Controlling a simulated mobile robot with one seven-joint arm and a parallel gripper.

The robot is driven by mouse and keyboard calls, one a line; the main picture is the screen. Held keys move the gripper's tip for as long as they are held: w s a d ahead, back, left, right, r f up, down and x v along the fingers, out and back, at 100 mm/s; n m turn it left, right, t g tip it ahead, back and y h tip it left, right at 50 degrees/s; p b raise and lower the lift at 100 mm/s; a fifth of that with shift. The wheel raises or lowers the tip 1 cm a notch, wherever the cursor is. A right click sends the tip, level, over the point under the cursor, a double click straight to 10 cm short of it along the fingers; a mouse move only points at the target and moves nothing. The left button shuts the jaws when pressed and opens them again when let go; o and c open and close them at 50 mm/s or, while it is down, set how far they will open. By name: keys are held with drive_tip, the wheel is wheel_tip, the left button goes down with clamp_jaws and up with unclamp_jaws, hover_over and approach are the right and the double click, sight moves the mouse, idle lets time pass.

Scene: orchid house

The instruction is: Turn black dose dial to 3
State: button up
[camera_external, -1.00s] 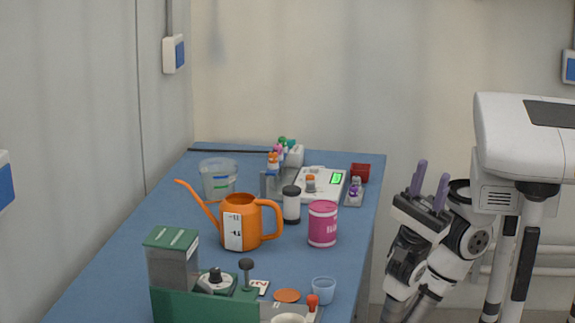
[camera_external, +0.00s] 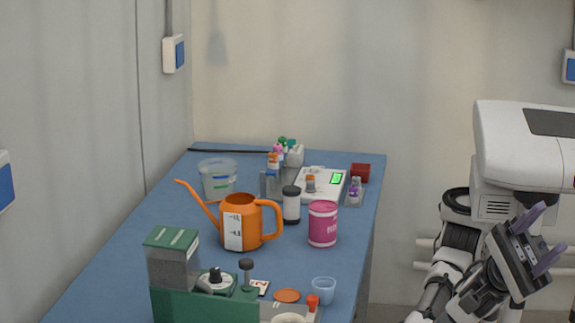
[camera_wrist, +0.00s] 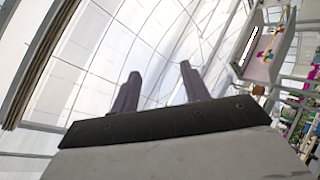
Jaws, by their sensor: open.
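The black dose dial (camera_external: 215,274) sits on a pale round base on the green dispenser (camera_external: 205,306) at the near end of the blue table. The numbers on it are too small to read. My gripper (camera_external: 543,236) is at the right, off the table and far from the dial, with its two purple fingers apart and nothing between them. In the wrist view my gripper (camera_wrist: 158,88) is open and empty, pointing up at the pale roof; the dial is not in that view.
Beside the dial are a clear hopper with green lid (camera_external: 173,258), a dark-knobbed lever (camera_external: 246,266) and a light blue cup (camera_external: 323,290). An orange watering can (camera_external: 239,222), a pink tub (camera_external: 322,224) and a white scale (camera_external: 325,190) stand farther back on the blue table (camera_external: 130,248).

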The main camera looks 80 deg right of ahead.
drive_tip(key=s+a+r+n+t, duration=0.1)
drive_tip(key=s+a+r+t, duration=0.1)
drive_tip(key=s+a+r, duration=0.6)
drive_tip(key=w+d+r+n+g+h+p, duration=0.1)
drive_tip(key=w+d+n+g+h, duration=0.8)
drive_tip(key=n, duration=0.9)
drive_tip(key=w+d+f+t+h+p, duration=0.1)
drive_tip(key=w+d+f+t+h, duration=0.15)
drive_tip(key=w+f+t, duration=0.6)
drive_tip(key=w+d+f+t+h+p, duration=0.15)
drive_tip(key=w+d+f, duration=0.3)
drive_tip(key=w, duration=0.95)
drive_tip(key=w+d+f+t+h, duration=0.2)
drive_tip(key=w+f+t+h, duration=0.15)
drive_tip(key=w+f, duration=0.6)
drive_tip(key=m+t+h, duration=0.6)
drive_tip(key=m+h, duration=0.2)
drive_tip(key=h, duration=0.1)
hover_over(215, 270)
wheel_tip(215, 270, down, 14)
drive_tip(key=shift+g, duration=0.25)
wheel_tip(215, 270, down, 13)
drive_tip(key=shift+f+p, duration=0.2)
drive_tip(key=shift+p, duration=0.5)
